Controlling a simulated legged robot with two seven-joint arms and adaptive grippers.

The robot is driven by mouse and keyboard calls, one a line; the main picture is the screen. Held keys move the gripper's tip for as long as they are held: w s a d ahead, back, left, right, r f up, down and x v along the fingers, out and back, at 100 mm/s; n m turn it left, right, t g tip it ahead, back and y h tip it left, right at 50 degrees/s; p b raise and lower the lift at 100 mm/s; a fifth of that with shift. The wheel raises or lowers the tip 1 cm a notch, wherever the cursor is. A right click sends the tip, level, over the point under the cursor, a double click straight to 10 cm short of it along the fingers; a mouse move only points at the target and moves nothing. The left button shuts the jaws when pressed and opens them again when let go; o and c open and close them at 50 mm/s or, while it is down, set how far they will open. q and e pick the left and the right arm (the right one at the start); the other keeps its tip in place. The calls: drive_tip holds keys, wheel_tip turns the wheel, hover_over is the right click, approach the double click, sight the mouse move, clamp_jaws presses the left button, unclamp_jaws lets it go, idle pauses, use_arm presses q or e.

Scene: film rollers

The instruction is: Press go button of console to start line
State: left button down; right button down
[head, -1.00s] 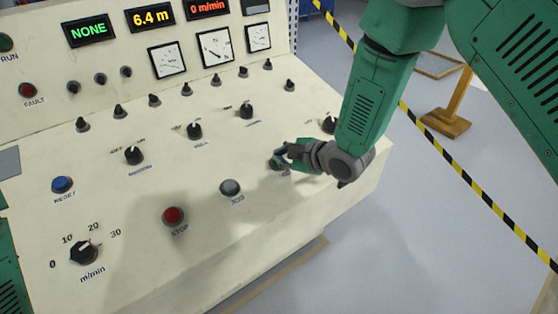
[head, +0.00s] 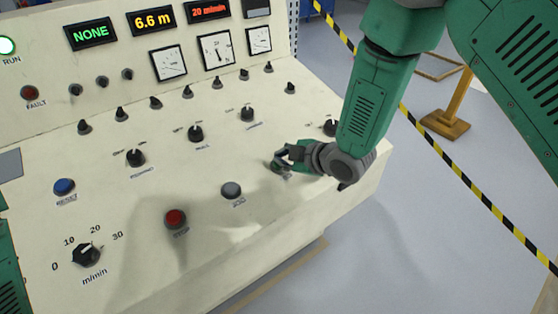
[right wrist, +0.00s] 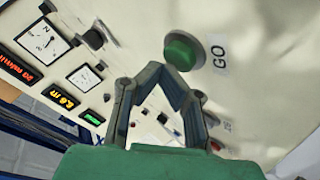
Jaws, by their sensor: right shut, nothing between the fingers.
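The cream console (head: 110,160) fills the left and middle of the head view. In the right wrist view the round green GO button (right wrist: 181,52) sits beside its "GO" label. My right gripper (head: 284,158) is shut and empty, low over the console's right front part, largely hiding that button in the head view. In the right wrist view its closed fingertips (right wrist: 154,72) are close beside the button; I cannot tell if they touch it. The RUN lamp (head: 7,46) glows green-white. The speed display (head: 208,10) reads 20 m/min. My left gripper is not in view.
The red STOP button (head: 175,218), a grey button (head: 231,190) and the blue RESET button (head: 64,187) lie left of my right gripper. A speed knob (head: 86,254) is at the lower left. Floor right of the console is open, crossed by a striped barrier tape (head: 462,180).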

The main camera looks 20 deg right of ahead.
drive_tip(key=shift+s+d+r, duration=0.1)
drive_tip(key=shift+r, duration=0.25)
drive_tip(key=r+p, duration=0.2)
drive_tip(key=s+r+p, duration=0.1)
drive_tip(key=r+p, duration=0.1)
drive_tip(key=r, duration=0.1)
drive_tip(key=shift+d, duration=0.2)
drive_tip(key=shift+f, duration=0.1)
idle(0.7)
